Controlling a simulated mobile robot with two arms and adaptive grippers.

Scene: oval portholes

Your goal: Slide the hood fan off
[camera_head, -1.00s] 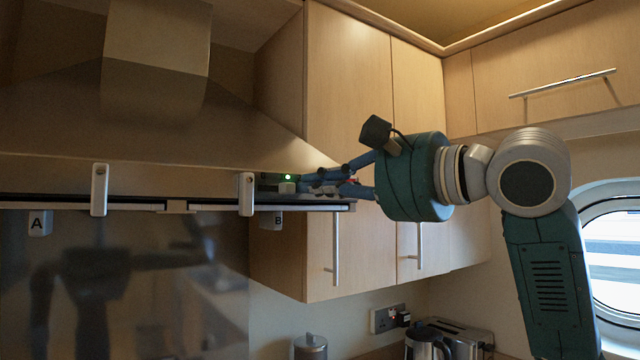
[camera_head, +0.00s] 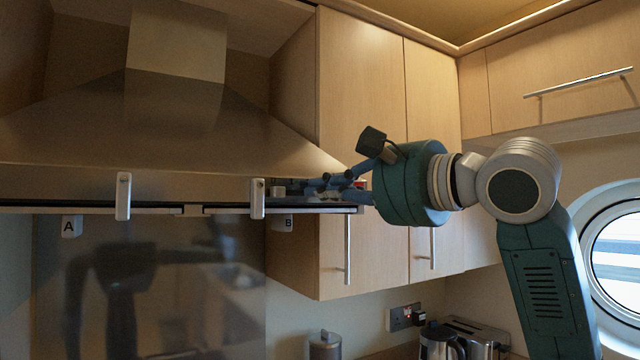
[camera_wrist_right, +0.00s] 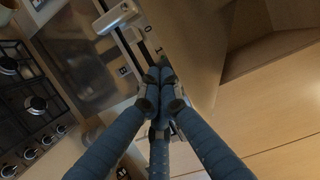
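The steel range hood (camera_head: 60,183) fills the left of the head view. A small grey slider knob (camera_head: 277,191) sits on its front edge, just right of the right white clip handle. No green light shows beside it. My right gripper (camera_head: 312,187) reaches in from the right along this edge, right of the knob. In the right wrist view its three blue fingers meet at the tips (camera_wrist_right: 160,88), near the marks 0 and 1 on the hood edge. Nothing is seen held between them. I cannot tell if they touch the hood. My left gripper is not in view.
White clip handles (camera_head: 123,196) and tags A (camera_head: 70,226) and B (camera_head: 283,224) are on the hood. Wooden cupboards (camera_head: 360,110) stand close behind my right gripper. A kettle (camera_head: 440,342) is below. The wrist view shows a gas hob (camera_wrist_right: 35,100).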

